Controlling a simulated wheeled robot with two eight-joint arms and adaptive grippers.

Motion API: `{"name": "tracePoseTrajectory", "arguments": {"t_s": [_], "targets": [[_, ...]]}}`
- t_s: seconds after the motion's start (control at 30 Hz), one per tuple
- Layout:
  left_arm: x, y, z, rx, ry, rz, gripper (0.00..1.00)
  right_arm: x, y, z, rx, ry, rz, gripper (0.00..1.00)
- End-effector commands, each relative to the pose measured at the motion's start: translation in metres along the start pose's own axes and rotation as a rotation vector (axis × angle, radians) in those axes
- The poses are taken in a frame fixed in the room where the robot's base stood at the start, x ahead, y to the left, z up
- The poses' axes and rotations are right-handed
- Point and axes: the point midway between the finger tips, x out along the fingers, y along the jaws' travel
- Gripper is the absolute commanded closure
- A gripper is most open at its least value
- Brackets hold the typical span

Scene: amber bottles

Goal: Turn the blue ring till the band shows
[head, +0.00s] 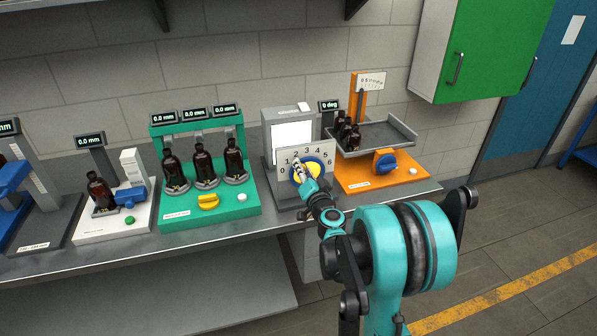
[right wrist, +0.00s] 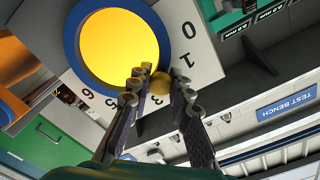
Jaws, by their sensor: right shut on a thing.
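The blue ring (head: 319,175) surrounds a yellow disc on a white number plate (head: 325,150) at the middle of the bench. In the right wrist view the blue ring (right wrist: 71,43) fills the upper left, around the yellow disc (right wrist: 122,46). My right gripper (right wrist: 157,79) is shut on this knob, one finger on each side. In the head view my right gripper (head: 300,170) covers part of the ring and disc. My left gripper is not in view.
A display (head: 329,105) by the ring's stand reads 0 deg. A green stand (head: 222,213) with brown bottles is on the left. An orange stand (head: 359,176) with a grey tray (head: 401,129) and bottles is on the right. A lit white panel (head: 291,142) stands behind the plate.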

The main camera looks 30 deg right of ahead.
Motion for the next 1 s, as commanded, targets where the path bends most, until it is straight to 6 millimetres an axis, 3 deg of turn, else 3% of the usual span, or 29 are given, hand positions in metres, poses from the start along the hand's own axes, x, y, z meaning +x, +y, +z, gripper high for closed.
{"name": "tracePoseTrajectory", "arguments": {"t_s": [0.13, 0.43, 0.47, 0.53, 0.87, 1.0], "targets": [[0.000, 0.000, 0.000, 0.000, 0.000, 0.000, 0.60, 0.000, 0.002, -0.005, 0.091, 0.001, 0.001, 1.00], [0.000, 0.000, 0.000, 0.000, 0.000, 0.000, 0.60, 0.000, 0.002, -0.006, 0.104, 0.001, 0.001, 1.00], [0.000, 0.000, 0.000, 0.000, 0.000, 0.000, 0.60, 0.000, 0.002, -0.006, 0.104, 0.001, 0.001, 0.78], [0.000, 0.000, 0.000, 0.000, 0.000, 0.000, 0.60, 0.000, 0.002, -0.006, 0.103, 0.001, 0.001, 0.60], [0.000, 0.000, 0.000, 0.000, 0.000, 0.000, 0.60, -0.002, 0.002, -0.006, 0.103, 0.000, 0.000, 0.59], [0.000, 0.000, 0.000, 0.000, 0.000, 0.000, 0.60, -0.016, 0.002, -0.006, 0.103, 0.001, 0.001, 0.59]]}}
